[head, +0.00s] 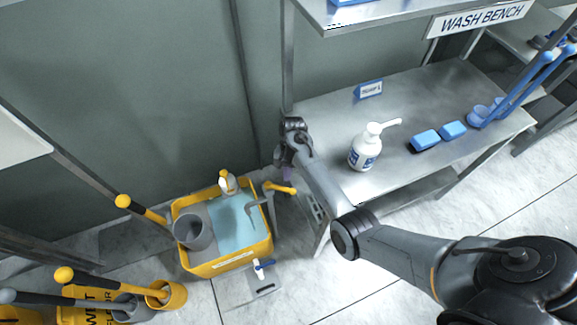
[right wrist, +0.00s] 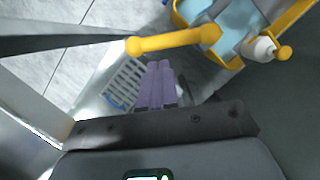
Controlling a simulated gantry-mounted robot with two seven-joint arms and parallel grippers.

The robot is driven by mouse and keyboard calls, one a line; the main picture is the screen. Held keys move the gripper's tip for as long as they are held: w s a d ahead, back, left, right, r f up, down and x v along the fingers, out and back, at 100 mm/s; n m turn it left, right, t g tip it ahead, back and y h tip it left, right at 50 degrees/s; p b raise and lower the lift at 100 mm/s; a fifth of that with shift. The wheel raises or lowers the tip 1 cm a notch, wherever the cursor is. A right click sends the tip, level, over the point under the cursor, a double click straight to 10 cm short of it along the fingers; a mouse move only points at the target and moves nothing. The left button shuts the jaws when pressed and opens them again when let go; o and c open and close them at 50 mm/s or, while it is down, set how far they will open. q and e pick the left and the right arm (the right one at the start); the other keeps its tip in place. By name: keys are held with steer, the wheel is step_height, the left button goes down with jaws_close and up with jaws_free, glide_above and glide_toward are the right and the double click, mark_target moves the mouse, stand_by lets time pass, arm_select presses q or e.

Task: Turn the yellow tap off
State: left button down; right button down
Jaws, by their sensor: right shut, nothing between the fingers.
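A yellow lever with rounded ends (head: 280,187), which looks like the yellow tap's handle, sticks out at the right rim of a yellow tub (head: 262,250). In the right wrist view the lever (right wrist: 172,42) lies across the picture, just beyond the fingertips. My right gripper (right wrist: 158,66) has purple fingers, shut together with nothing between them. I cannot tell whether they touch the lever. In the head view this gripper (head: 287,174) is mostly hidden behind my wrist. My left gripper is out of view.
The steel wash bench (head: 310,125) stands right of the tub, with a white pump bottle (head: 364,152) and blue blocks (head: 426,140) on top. A grey cylinder (head: 193,231) stands in the tub. A small blue-handled tap (head: 262,266) is at its front. Yellow-knobbed handles (head: 123,201) rise at left.

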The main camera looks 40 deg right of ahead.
steer(key=shift+x, duration=1.2)
